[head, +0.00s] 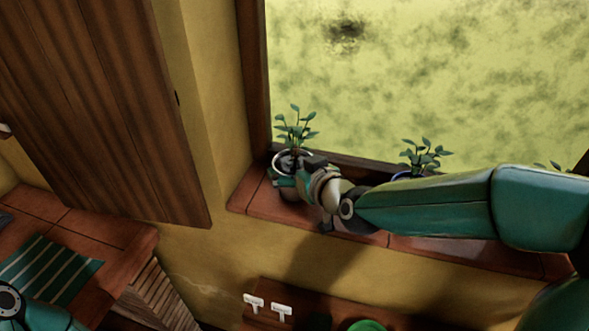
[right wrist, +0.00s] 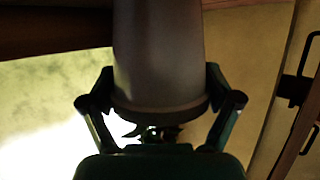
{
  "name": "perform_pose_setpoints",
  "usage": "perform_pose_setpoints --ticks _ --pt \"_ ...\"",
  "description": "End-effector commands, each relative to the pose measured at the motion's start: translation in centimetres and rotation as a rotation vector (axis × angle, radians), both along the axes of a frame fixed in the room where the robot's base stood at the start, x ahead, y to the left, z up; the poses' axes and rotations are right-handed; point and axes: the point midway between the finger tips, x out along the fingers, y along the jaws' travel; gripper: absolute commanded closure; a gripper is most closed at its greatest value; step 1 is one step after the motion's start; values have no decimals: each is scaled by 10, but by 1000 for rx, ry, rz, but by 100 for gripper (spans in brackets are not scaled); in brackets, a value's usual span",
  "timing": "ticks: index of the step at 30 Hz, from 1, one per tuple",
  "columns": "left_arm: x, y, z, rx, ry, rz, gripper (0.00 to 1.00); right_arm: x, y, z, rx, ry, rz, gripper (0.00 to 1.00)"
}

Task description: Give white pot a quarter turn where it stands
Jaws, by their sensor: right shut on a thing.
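The white pot (head: 291,155) with a leafy green plant stands on the brick window sill, at its left end in the head view. Its pale rim shows; much of its body is hidden behind my right gripper (head: 290,182). In the right wrist view, the pot's smooth grey-looking wall (right wrist: 158,50) fills the middle. The two fingers of my right gripper (right wrist: 158,92) press on it from both sides, so it is shut on the pot. Only part of my left arm shows at the bottom left of the head view; its gripper is out of the picture.
A second plant in a dark blue pot (head: 408,174) stands further right on the sill (head: 252,195), partly behind my right arm. Window glass rises behind. A wooden cabinet (head: 110,100) hangs left. A striped green cloth (head: 50,270) lies on the left counter.

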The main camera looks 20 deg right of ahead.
Motion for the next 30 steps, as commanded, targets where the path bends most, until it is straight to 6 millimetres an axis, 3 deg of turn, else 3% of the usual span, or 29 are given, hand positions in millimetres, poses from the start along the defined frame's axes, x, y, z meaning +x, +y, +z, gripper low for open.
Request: perform_pose_setpoints --ticks 14,15,17,30 --pt "0 0 -4 0 0 0 100 1 0 -1 1 -6 -2 71" --pt "0 0 -4 0 0 0 100 1 0 -1 1 -6 -2 10" --pt "0 0 -4 0 0 0 100 1 0 -1 1 -6 -2 0" --pt "0 0 -4 0 0 0 100 -4 0 -2 0 0 0 0"
